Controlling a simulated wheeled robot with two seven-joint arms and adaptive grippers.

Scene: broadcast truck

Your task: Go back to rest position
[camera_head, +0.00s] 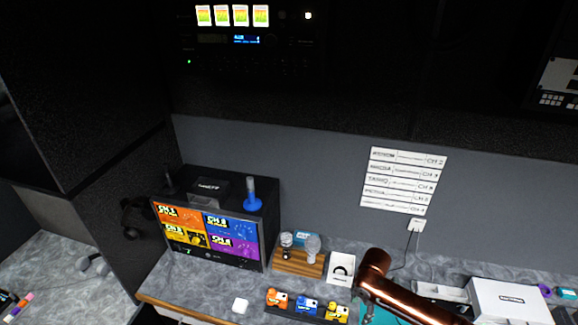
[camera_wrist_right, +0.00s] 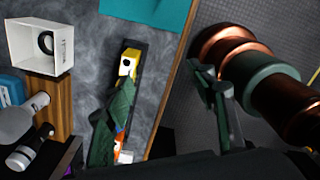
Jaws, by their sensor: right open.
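My right gripper (camera_wrist_right: 160,100) shows in the right wrist view with its dark green fingers spread apart and nothing between them. Its left finger overlaps the row of coloured blocks (camera_wrist_right: 129,64) in the picture. In the head view my copper-coloured right arm (camera_head: 385,288) comes in at the bottom, over the right part of the desk; its gripper cannot be made out clearly there. My left gripper is in neither view.
A monitor (camera_head: 208,233) stands on the grey desk. A wooden stand (camera_head: 298,264) with microphones, a small white box (camera_head: 341,269) and a dark tray of coloured blocks (camera_head: 308,304) sit left of my arm. A larger white box (camera_head: 508,303) is to its right.

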